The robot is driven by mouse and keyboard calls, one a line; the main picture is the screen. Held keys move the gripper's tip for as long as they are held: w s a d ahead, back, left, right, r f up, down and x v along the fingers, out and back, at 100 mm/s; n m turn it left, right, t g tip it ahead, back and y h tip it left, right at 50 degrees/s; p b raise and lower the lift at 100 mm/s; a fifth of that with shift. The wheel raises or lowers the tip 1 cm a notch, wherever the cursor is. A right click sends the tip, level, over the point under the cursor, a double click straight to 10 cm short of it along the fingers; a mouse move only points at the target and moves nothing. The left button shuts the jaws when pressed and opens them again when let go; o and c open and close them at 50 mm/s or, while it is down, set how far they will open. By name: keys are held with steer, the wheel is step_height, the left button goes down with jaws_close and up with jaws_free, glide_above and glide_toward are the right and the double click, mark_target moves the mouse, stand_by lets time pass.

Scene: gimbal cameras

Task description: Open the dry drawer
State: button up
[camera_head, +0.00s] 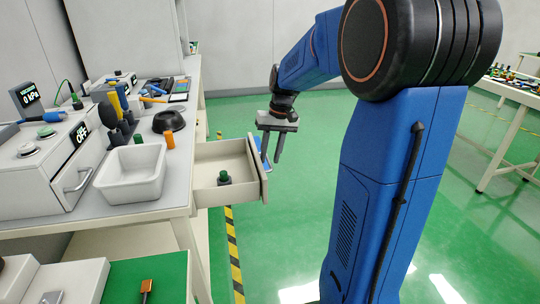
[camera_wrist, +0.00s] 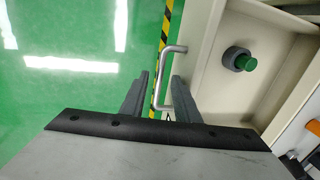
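A pale drawer (camera_head: 262,185) is pulled out from under the left worktable, its inside visible from above; I can read no label on it. A bottle with a green cap (camera_head: 224,177) stands inside; it also shows in the wrist view (camera_wrist: 240,60). My gripper (camera_head: 272,157) points down just outside the drawer front. In the wrist view, the metal bar handle (camera_wrist: 157,85) on the drawer front runs between my two fingers, with a gap visible on each side. My fingers are apart. Whether they touch the handle in depth I cannot tell.
On the worktable (camera_head: 150,212) stand a white tray (camera_head: 130,188), a black bowl (camera_head: 169,120) and a white device with a front handle (camera_head: 78,180). Green floor right of the drawer is free, with a striped tape line (camera_head: 234,262). Another table (camera_head: 515,112) stands far right.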

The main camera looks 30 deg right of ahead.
steer(key=s+d+r, duration=0.1)
steer(key=d+r, duration=0.2)
steer(key=r, duration=1.4)
stand_by(0.3)
steer(key=s+a+f+n+t+h, duration=0.15)
steer(key=s+a+f, duration=0.35)
steer(key=s+a, duration=0.6)
steer(key=s+a+f+n+t, duration=0.2)
steer(key=s+a+f, duration=0.1)
steer(key=s+f, duration=0.8)
steer(key=s, duration=0.3)
steer(key=shift+s+a+f+t, duration=0.15)
steer(key=shift+s+a+t, duration=0.2)
steer(key=shift+s, duration=0.05)
